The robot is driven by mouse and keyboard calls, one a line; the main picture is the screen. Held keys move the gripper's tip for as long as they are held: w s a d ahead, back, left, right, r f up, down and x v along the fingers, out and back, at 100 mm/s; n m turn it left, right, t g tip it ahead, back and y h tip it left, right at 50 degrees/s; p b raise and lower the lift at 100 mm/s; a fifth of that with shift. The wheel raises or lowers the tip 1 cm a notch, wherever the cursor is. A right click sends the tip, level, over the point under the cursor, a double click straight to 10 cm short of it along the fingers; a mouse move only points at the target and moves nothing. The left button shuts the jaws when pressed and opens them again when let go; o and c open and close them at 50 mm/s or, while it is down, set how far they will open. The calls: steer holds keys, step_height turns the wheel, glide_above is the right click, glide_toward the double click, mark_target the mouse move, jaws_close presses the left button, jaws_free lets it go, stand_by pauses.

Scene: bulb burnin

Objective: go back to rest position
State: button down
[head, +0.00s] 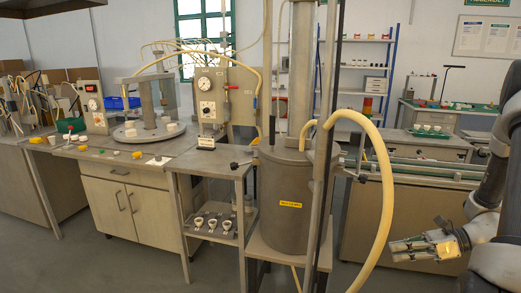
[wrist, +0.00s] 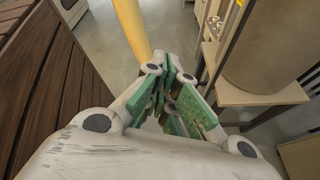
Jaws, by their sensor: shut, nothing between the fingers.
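My gripper (head: 412,248) is at the lower right of the head view, to the right of the thick yellow hose (head: 384,200). It is shut and empty, held in the air with its fingers pointing left. In the wrist view, the green-padded fingers of my gripper (wrist: 172,92) are close together with nothing held between them. My dark arm links come in from the right edge of the head view.
A metal tank (head: 283,215) stands left of my gripper, with the hose looping down its right side. A workbench (head: 125,165) with instruments is at the left. A conveyor bench (head: 410,172) stands behind my gripper. Grey floor shows below.

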steer(key=s+d+r+n+g+h, duration=0.2)
steer(key=s+r+n+g+h, duration=0.3)
steer(key=s+r+n+h, duration=1)
steer(key=a+r+n+t+y, duration=0.2)
steer(key=a+r+n+t, duration=0.2)
steer(key=r+n, duration=0.5)
steer(key=shift+w+a+r+n+t, duration=0.25)
steer(key=shift+a+r+n+t, duration=0.15)
steer(key=shift+r+t, duration=0.6)
